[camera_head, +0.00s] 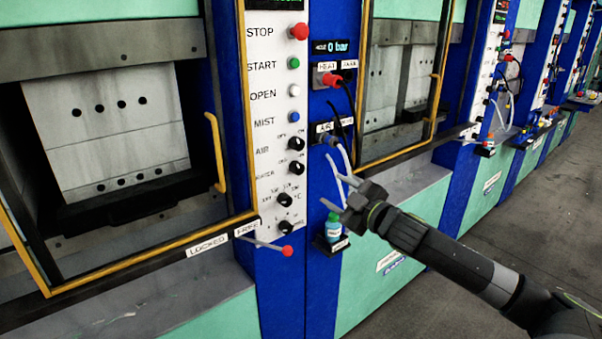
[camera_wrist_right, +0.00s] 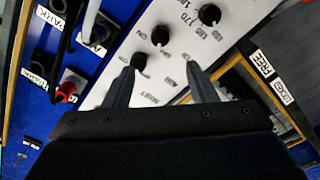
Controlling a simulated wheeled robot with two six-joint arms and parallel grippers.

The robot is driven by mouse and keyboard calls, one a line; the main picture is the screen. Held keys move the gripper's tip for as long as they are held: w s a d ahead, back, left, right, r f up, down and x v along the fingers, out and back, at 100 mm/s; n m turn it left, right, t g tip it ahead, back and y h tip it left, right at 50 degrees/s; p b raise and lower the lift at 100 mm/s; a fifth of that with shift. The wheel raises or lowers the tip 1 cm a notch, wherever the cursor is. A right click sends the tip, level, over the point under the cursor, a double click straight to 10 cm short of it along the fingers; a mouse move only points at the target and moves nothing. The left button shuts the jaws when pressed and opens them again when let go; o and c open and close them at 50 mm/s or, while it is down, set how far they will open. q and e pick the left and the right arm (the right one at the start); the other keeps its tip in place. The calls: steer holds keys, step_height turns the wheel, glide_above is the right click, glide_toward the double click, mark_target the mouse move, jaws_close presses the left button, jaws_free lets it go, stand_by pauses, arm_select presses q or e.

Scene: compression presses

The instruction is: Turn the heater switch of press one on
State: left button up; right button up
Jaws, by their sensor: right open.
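The heater switch (camera_head: 297,168) is a black knob with a white pointer on press one's white control panel (camera_head: 265,100), below the similar air knob (camera_head: 297,143). A black temperature dial (camera_head: 284,200) sits under it. My right gripper (camera_head: 332,190) is open and empty, its fingers pointing left in front of the blue post just right of the panel. In the right wrist view the gripper (camera_wrist_right: 160,68) faces the panel, apart from it as far as I can tell. The heater knob (camera_wrist_right: 160,35) seems to be the middle one, beyond the fingertips. My left gripper is not visible.
A red-tipped lever (camera_head: 286,251) sticks out below the panel. A small bottle (camera_head: 333,228) stands in a holder under my right gripper. Hoses and a red plug (camera_head: 331,80) hang on the blue post. A yellow door handle (camera_head: 215,152) is left of the panel.

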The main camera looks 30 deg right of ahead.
mark_target(300, 170)
steer(key=w, duration=0.9)
steer(key=w+a, duration=0.1)
steer(key=w, duration=0.4)
steer(key=shift+p, duration=0.35)
steer(key=c, duration=1)
steer(key=shift+m, duration=0.3)
steer(key=m+p, duration=0.1)
steer(key=m, duration=0.4)
steer(key=shift+p, duration=0.3)
steer(key=m+p, duration=0.1)
steer(key=m, duration=0.2)
steer(key=shift+m, duration=0.3)
steer(key=shift+m+p, duration=0.6)
steer(key=shift+m, duration=1)
